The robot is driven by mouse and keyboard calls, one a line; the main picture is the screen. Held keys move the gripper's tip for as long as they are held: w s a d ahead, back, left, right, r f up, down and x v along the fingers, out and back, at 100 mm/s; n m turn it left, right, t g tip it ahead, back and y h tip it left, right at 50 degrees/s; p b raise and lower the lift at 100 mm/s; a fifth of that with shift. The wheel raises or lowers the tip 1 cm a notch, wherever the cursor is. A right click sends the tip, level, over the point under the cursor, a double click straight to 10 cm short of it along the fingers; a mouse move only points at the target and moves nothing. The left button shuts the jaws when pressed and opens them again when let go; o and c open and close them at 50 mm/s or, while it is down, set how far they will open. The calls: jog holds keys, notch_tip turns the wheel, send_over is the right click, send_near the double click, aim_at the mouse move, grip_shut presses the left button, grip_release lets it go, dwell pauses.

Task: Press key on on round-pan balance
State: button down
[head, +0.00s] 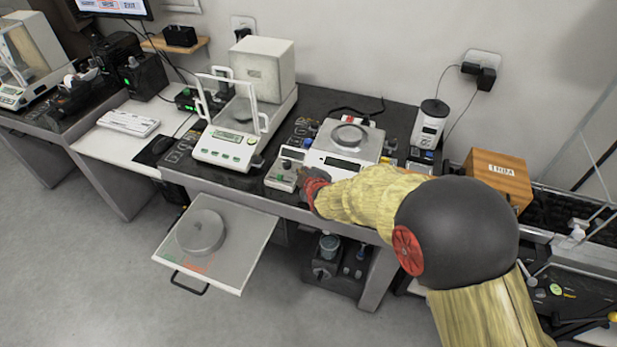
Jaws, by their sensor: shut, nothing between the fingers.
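The round-pan balance (366,152) is a white unit with a round metal pan (349,137) on top. It stands on the dark weighing table, right of centre in the head view. Its dark display (343,164) faces the front. My arm, yellowish with a dark joint, comes in from the lower right and covers much of the balance's front edge. My gripper (303,178) is small in view and shut, with nothing seen in it, at the front left corner of this balance. I cannot make out the on key or tell whether the fingertips touch it.
A small grey device (284,169) with a knob stands close left of my gripper. Further left is a balance with a glass draft shield (226,146). A pulled-out shelf (236,270) bearing a round metal piece juts out below. A wooden box (499,174) stands right.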

jog(key=shift+f, duration=0.1)
jog(key=shift+w+f+b, duration=0.1)
jog(key=shift+f+b, duration=0.2)
jog(key=shift+w+d+f+b, duration=0.1)
jog(key=shift+f+b, duration=0.2)
jog(key=shift+f, duration=0.05)
dwell(0.8)
jog(key=shift+r, duration=0.1)
jog(key=shift+s+r+p, duration=0.25)
jog(key=shift+r+p, duration=0.45)
jog(key=r+p, duration=0.1)
jog(key=s+r+p, duration=0.1)
jog(key=r, duration=0.1)
jog(key=r+p, duration=0.1)
jog(key=p, duration=0.1)
jog(key=shift+s+a+r, duration=0.15)
jog(key=shift+a+r, duration=0.15)
jog(key=shift+r, duration=0.05)
dwell(0.8)
